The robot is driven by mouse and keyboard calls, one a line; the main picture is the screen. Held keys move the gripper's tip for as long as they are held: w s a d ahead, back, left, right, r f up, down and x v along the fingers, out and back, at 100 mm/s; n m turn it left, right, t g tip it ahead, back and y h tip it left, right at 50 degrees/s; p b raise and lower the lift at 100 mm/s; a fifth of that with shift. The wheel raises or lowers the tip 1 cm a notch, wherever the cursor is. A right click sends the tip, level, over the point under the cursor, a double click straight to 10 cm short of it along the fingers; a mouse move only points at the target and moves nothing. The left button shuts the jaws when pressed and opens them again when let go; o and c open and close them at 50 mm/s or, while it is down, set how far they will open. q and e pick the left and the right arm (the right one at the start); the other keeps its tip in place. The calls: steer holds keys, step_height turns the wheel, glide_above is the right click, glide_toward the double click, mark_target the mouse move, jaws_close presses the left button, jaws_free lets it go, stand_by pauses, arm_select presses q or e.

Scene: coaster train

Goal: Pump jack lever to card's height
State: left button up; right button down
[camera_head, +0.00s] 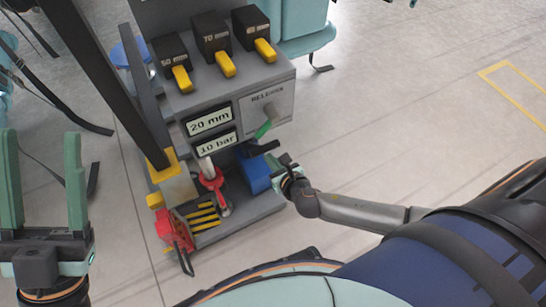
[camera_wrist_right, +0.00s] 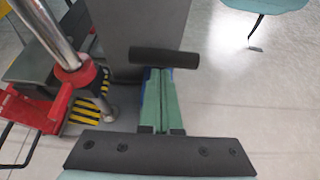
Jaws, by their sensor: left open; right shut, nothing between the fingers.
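The jack stand (camera_head: 240,92) is a grey console in the head view. Its displays read 20 mm (camera_head: 209,121) and 10 bar (camera_head: 216,144). A black lever grip (camera_head: 262,147) sticks out at its right side. In the right wrist view this grip (camera_wrist_right: 163,58) lies crosswise at the tips of my right gripper (camera_wrist_right: 163,72). The gripper's green fingers are shut with nothing between them; I cannot tell whether they touch the grip. My left gripper (camera_head: 42,165) is open and empty at the left edge. I cannot make out a card.
Three black blocks with yellow levers (camera_head: 225,64) top the console. Floor to the right is clear.

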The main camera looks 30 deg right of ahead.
stand_by(0.3)
steer(key=shift+w+r+p, duration=0.5)
steer(key=shift+r+p, duration=0.2)
steer(key=shift+p, duration=0.3)
steer(key=shift+w+r+p, duration=0.2)
steer(key=shift+p, duration=0.1)
steer(key=shift+f, duration=0.3)
